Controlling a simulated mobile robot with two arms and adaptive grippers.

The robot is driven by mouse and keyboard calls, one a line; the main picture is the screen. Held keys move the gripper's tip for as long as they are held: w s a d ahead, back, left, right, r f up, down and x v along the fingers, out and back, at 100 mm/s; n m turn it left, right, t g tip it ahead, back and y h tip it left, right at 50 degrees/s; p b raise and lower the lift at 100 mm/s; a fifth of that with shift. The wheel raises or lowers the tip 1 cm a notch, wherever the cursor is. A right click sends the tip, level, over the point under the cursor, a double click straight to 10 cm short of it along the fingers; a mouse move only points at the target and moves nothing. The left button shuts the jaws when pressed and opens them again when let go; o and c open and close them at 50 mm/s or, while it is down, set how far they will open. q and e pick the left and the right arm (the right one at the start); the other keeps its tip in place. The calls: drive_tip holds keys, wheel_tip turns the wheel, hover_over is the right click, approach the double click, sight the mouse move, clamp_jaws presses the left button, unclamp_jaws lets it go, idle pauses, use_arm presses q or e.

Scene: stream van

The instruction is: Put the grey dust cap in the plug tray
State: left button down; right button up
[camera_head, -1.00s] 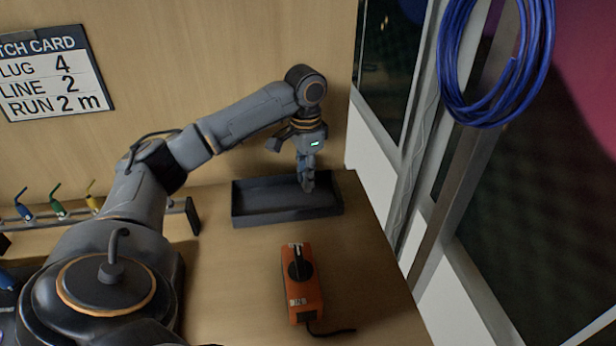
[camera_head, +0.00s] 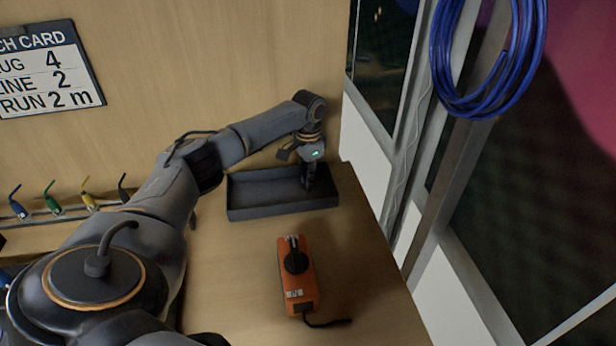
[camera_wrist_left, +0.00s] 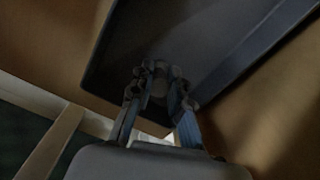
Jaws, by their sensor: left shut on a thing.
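The plug tray (camera_head: 262,207) is a dark, shallow, open box on the wooden bench, near the back wall. My left gripper (camera_head: 308,186) points down at the right end of the tray, with its fingertips inside or just above it. In the left wrist view, my left gripper (camera_wrist_left: 160,92) is shut on a small greyish round piece, which I take to be the grey dust cap (camera_wrist_left: 158,88). The tray floor (camera_wrist_left: 190,40) lies behind it. The cap is too dark to make out well and cannot be seen in the head view. My right gripper is not in view.
An orange handheld device (camera_head: 299,283) with a black knob and cable lies in front of the tray. A rack with coloured plugs (camera_head: 52,206) stands at the left. A blue cable coil (camera_head: 487,60) hangs at the right. Bench between tray and device is clear.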

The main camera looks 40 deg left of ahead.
use_arm(q)
drive_tip(key=shift+f, duration=0.15)
drive_tip(key=c, duration=1.3)
unclamp_jaws()
wheel_tip(320, 180, up, 12)
drive_tip(key=shift+r, duration=0.15)
